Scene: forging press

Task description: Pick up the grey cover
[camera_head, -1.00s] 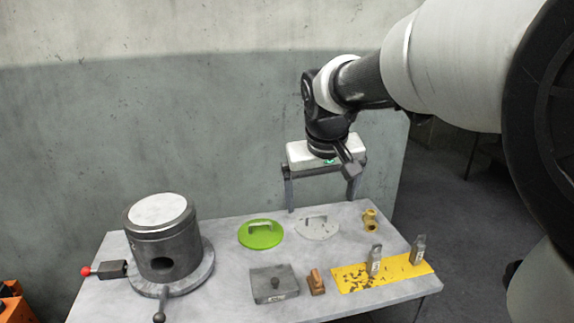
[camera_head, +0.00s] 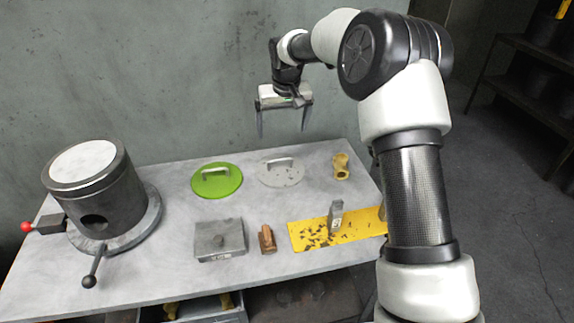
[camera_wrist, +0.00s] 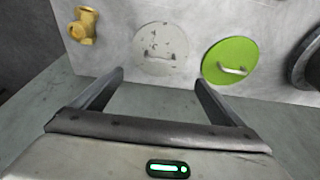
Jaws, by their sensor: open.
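The grey cover (camera_head: 284,178) is a flat round disc with a raised bar handle. It lies on the table, right of a green cover (camera_head: 210,186) of similar shape. My gripper (camera_head: 283,133) is open and empty, behind the grey cover near the table's back edge and apart from it. In the wrist view the grey cover (camera_wrist: 158,40) lies beyond and between the two spread fingers (camera_wrist: 158,77), with its whole disc and handle showing. The green cover (camera_wrist: 225,56) is to its right there.
A dark cylinder (camera_head: 113,205) with a white top and levers stands on the table's left. A brass fitting (camera_head: 341,166) sits right of the grey cover. A square grey block with knob (camera_head: 222,252), a brown block (camera_head: 267,239) and a yellow mat (camera_head: 310,234) lie nearer the front.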

